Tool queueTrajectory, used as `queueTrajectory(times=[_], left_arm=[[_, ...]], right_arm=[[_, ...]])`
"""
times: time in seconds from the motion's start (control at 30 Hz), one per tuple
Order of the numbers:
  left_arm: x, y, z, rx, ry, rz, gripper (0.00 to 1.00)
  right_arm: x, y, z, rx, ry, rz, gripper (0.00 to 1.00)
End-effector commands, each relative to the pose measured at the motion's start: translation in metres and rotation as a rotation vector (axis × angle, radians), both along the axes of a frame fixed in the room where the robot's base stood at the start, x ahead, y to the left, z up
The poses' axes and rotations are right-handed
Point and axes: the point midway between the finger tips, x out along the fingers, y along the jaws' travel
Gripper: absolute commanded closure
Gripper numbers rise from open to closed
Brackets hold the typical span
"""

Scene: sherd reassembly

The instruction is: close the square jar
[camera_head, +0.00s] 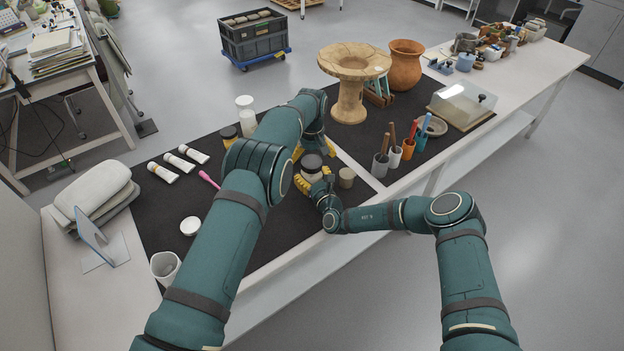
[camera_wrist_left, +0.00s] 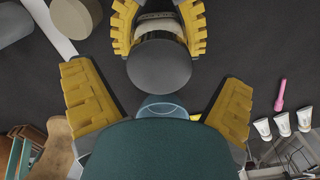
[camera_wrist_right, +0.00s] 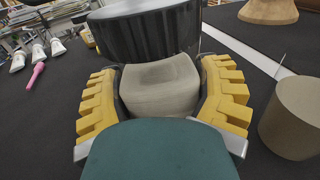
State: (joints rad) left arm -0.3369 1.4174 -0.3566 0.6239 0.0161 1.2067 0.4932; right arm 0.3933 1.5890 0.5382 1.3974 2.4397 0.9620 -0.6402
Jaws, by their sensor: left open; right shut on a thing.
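The square jar (camera_wrist_right: 160,88) has a pale grey squarish body and stands upright in the right wrist view. My right gripper (camera_wrist_right: 162,100) is shut on its sides. A wide, dark ribbed lid (camera_wrist_right: 145,32) sits at the jar's top; whether it is screwed down, I cannot tell. The lid's round grey top (camera_wrist_left: 159,66) shows in the left wrist view, and it also shows in the head view (camera_head: 312,161). My left gripper (camera_wrist_left: 160,103) is open and empty, its fingers spread close to the lid. In the head view my left arm partly covers this area.
Tool cups (camera_head: 380,165) stand farther right. White tubes (camera_head: 180,163) and a pink tool (camera_head: 208,179) lie left. A white round piece (camera_head: 190,226) lies front left. A wooden stand (camera_head: 350,100) is behind.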

Motion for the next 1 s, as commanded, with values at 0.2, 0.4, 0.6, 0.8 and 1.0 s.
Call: queueTrajectory(times=[0.2,0.4,0.6,0.8,1.0], left_arm=[[0.0,0.0,-0.019,0.0,-0.001,-0.001,0.03],[0.0,0.0,-0.022,-0.001,-0.002,-0.001,0.03],[0.0,0.0,-0.022,-0.001,-0.001,-0.001,0.2],[0.0,0.0,-0.022,0.0,-0.001,-0.001,0.79],[0.0,0.0,-0.022,-0.001,-0.001,-0.037,0.79]], right_arm=[[0.0,0.0,0.0,0.0,0.0,-0.001,1.0],[0.0,0.0,0.0,0.0,0.0,-0.001,1.0],[0.0,0.0,0.0,0.0,0.0,-0.001,1.0],[0.0,-0.001,0.0,0.0,0.0,-0.001,1.0],[0.0,-0.001,0.0,0.0,0.0,-0.001,1.0]])
